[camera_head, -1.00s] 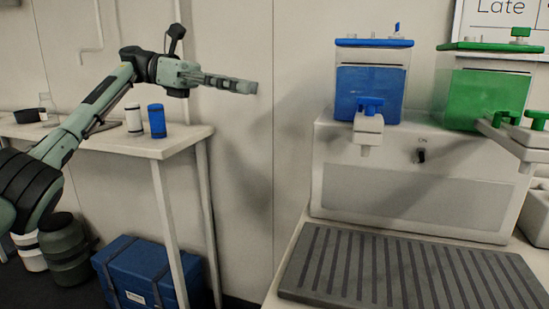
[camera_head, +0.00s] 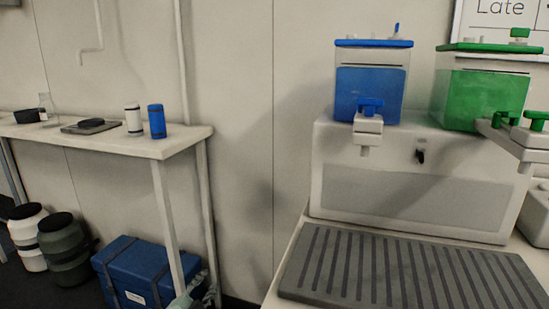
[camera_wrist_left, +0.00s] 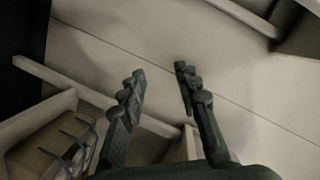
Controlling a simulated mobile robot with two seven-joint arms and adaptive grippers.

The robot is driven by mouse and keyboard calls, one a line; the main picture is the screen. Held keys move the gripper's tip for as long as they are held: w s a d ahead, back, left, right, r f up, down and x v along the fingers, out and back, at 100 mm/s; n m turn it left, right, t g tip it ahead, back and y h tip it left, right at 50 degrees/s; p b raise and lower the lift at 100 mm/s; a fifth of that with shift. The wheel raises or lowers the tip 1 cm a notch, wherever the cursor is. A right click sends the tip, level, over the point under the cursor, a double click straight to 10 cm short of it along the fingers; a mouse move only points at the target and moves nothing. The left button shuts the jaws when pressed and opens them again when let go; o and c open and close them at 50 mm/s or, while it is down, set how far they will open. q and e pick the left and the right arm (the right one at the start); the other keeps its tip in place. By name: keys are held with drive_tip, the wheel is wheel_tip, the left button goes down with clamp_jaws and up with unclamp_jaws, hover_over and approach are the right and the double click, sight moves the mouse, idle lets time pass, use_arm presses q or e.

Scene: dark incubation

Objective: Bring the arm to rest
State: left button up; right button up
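In the left wrist view my left gripper (camera_wrist_left: 160,72) has its two dark fingers apart, with nothing between them. Behind the fingers are a pale wall and pale beams. In the head view only a small pale green part of my left arm shows at the bottom edge, beside the front leg of the side table. It overlaps the lower right of the blue box (camera_head: 145,270). The rest of that arm is out of the picture. My right gripper is in neither view.
The side table (camera_head: 185,143) holds a white cup (camera_head: 133,119), a blue cup (camera_head: 157,121) and a dark flat device (camera_head: 90,126). Two drums (camera_head: 66,250) stand below. At right is a dispenser (camera_head: 415,190) with blue and green tanks, behind a ribbed tray (camera_head: 410,275).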

use_arm(q)
drive_tip(key=s+a+f+n+g+y, duration=0.1)
drive_tip(key=s+a+f+n+g, duration=0.2)
drive_tip(key=s+f, duration=0.6)
drive_tip(key=s+a+f+n+g+y, duration=0.2)
drive_tip(key=s+f+n+g, duration=0.15)
drive_tip(key=s+f, duration=0.55)
drive_tip(key=s+a+f+n+g+y, duration=0.1)
drive_tip(key=s+a+f+n+g, duration=0.15)
drive_tip(key=s+f, duration=0.65)
drive_tip(key=s+n+g, duration=0.1)
drive_tip(key=s+g, duration=0.3)
drive_tip(key=s, duration=1.3)
drive_tip(key=shift+a+n, duration=0.4)
drive_tip(key=shift+a, duration=0.05)
drive_tip(key=shift+w+f, duration=0.1)
